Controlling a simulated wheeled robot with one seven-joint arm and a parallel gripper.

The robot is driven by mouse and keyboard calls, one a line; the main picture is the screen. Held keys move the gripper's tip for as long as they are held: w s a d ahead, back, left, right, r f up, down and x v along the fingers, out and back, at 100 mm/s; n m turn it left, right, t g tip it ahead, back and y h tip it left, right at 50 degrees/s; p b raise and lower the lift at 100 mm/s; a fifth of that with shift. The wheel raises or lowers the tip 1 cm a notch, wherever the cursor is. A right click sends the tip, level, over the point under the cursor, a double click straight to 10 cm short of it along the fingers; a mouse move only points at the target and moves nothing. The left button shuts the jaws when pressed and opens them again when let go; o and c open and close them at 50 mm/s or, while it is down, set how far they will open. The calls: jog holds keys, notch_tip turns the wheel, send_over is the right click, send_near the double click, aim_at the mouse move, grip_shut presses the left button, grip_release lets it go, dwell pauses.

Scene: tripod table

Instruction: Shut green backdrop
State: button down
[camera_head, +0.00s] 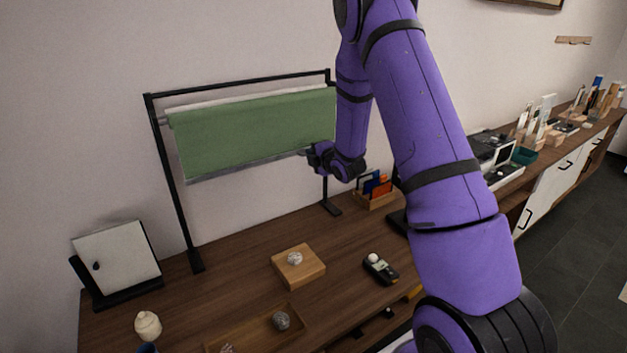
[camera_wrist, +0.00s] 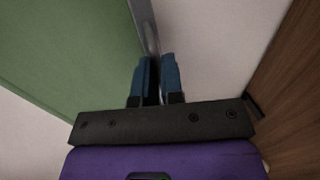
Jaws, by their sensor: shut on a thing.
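The green backdrop (camera_head: 250,130) hangs from a roll on a black stand (camera_head: 173,185) above the wooden table. It is partly pulled down, with a grey bar (camera_head: 240,167) along its lower edge. My gripper (camera_head: 308,153) is at the right end of that bar. In the wrist view, the green cloth (camera_wrist: 65,50) fills the left side, and the grey bar (camera_wrist: 144,25) runs down between the two blue fingers of my gripper (camera_wrist: 156,72). The fingers are closed on the bar. My arm hides part of the stand's right post.
On the table (camera_head: 225,265) stand a white panel on a black holder (camera_head: 117,260), a wooden block with a stone (camera_head: 298,268), a tray (camera_head: 250,335), a handheld meter (camera_head: 380,268) and a card box (camera_head: 375,195). The wall is close behind the stand.

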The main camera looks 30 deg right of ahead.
notch_tip(320, 180, up, 12)
jog(key=shift+f, duration=0.15)
jog(key=shift+w, duration=0.1)
jog(key=c, duration=1.3)
grip_release()
jog(key=shift+s, duration=0.2)
jog(key=v, duration=1)
jog(key=shift+s, duration=0.25)
jog(key=shift+r, duration=0.2)
